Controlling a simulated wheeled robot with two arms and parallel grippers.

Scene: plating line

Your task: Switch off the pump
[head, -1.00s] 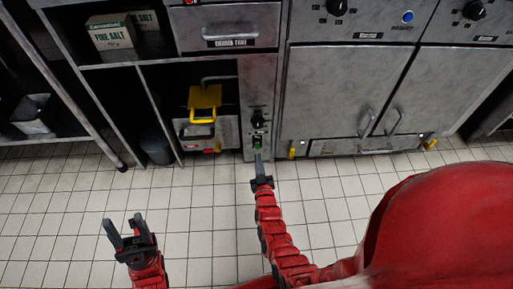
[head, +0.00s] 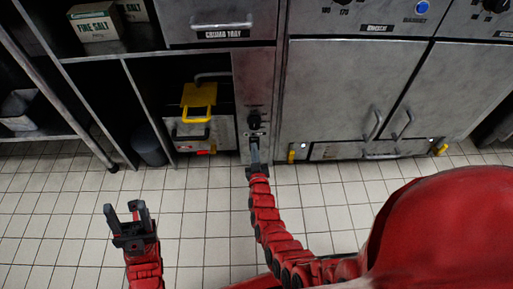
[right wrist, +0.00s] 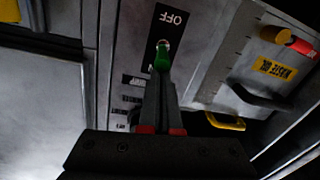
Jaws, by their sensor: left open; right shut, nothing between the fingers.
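The pump switch is a small lever with a green tip (right wrist: 162,60) on a grey panel in the right wrist view. An upside-down OFF label (right wrist: 172,18) sits just above it there, and the green tip lies on the side away from the label. My right gripper (right wrist: 160,82) is shut and empty, its fingertips right at the green tip; I cannot tell if they touch. My left gripper (head: 125,208) is open and empty above the floor.
A yellow handle (head: 198,100) and a grey unit stand in the bay left of the panel. Cabinet doors (head: 330,90) with handles are to the right. A dark bin (head: 149,150) stands further left. The tiled floor (head: 200,220) is clear.

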